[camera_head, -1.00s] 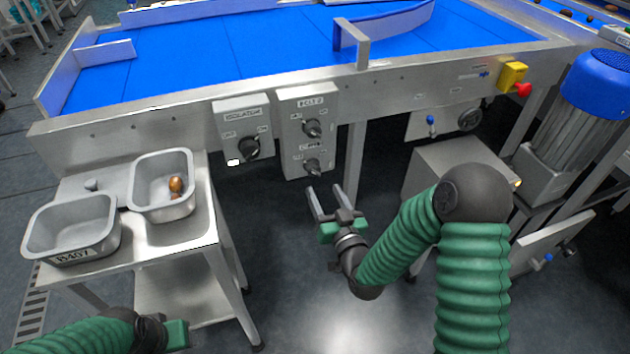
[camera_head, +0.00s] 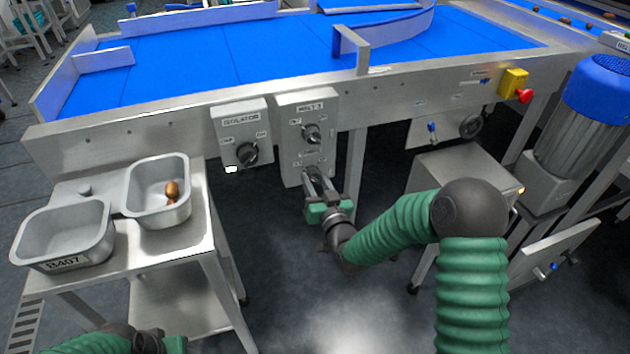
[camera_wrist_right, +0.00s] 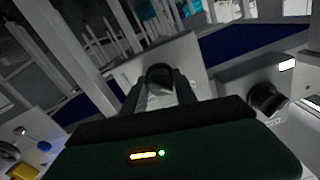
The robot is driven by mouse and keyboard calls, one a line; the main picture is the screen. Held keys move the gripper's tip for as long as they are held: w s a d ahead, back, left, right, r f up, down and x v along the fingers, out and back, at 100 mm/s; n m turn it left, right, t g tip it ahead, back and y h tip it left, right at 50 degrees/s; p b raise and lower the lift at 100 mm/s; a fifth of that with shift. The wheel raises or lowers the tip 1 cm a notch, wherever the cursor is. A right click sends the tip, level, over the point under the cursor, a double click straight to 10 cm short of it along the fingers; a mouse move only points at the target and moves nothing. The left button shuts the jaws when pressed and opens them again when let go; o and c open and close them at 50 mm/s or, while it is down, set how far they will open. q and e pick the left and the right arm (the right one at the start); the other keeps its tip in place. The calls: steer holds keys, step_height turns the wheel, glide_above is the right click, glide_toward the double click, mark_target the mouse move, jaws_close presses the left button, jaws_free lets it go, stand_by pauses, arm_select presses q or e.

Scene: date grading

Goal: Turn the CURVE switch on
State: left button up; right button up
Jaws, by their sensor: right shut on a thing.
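The two-knob switch box (camera_head: 292,142) hangs on the conveyor's front rail. Its upper knob (camera_head: 312,134) is free. The lower knob (camera_head: 309,171), under a small label I cannot read clearly, is mostly hidden by my right gripper (camera_head: 318,184). That gripper is shut on the lower knob from the front. The right wrist view shows the dark round knob (camera_wrist_right: 159,74) between the two fingers. How far the knob is turned is hidden. My left gripper (camera_head: 160,343) is at the bottom left edge, with its fingers not clearly visible.
The isolator box (camera_head: 241,127) with its black knob (camera_head: 247,154) is just left of the switch box. A steel stand (camera_head: 165,255) with two trays is further left. A conveyor leg (camera_head: 355,165) stands close to the right. A red stop button (camera_head: 525,96) is at far right.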

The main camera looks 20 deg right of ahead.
jaws_close()
steer(key=shift+m, duration=0.3)
steer(key=m+p, duration=0.2)
steer(key=m, duration=0.2)
steer(key=shift+r, duration=0.1)
steer(key=m+p, duration=0.2)
steer(key=m, duration=0.3)
steer(key=m+p, duration=0.2)
steer(key=m, duration=0.3)
steer(key=shift+d+p, duration=0.1)
steer(key=shift+p, duration=0.3)
steer(key=shift+f+m+p, duration=0.25)
steer(key=shift+m+p, duration=0.25)
steer(key=shift+m, duration=1.2)
steer(key=shift+f, duration=0.1)
